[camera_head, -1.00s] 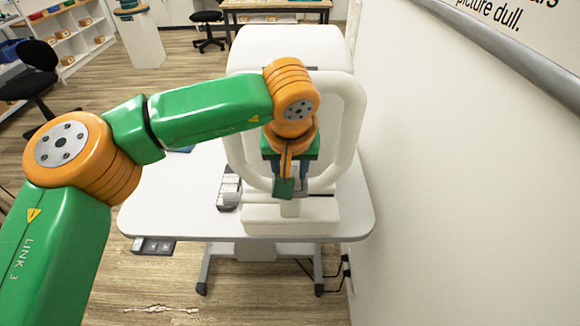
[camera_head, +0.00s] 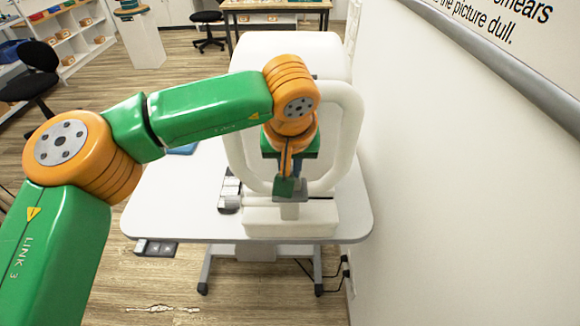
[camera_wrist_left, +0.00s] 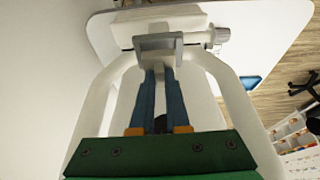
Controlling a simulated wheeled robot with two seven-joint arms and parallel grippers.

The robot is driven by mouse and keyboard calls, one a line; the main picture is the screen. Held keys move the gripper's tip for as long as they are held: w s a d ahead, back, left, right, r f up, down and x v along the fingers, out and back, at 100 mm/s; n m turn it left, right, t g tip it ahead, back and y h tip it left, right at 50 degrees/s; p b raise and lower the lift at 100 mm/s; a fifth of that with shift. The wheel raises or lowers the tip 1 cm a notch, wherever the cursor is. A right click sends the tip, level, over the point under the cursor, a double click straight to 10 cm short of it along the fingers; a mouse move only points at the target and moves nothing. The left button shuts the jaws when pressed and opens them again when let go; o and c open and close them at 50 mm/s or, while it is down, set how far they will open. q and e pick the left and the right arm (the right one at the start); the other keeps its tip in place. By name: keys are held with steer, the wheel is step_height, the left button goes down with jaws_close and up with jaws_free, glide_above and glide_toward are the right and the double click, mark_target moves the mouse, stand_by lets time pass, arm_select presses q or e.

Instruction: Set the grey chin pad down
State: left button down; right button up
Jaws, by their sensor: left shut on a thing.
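My left gripper (camera_head: 287,183) is shut on the grey chin pad (camera_wrist_left: 159,43), whose flat, raised-edge shape shows at the fingertips in the left wrist view. In the head view the pad (camera_head: 299,196) is partly hidden behind the gripper. It is at the top of a short white post (camera_head: 290,211) on the white chin rest base (camera_head: 262,222). I cannot tell whether pad and post touch. The white frame (camera_head: 352,130) of the headrest stands around my gripper. My right gripper is not in view.
The instrument's white body (camera_head: 285,55) stands behind the frame on a white table (camera_head: 165,215). A dark switch box (camera_head: 229,193) lies left of the base. A wall (camera_head: 450,200) runs close on the right. The table's left side is mostly clear.

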arm_select(q)
step_height(320, 180, up, 2)
steer(key=shift+r+p, duration=0.2)
steer(key=shift+p, duration=0.6)
steer(key=shift+f, duration=0.1)
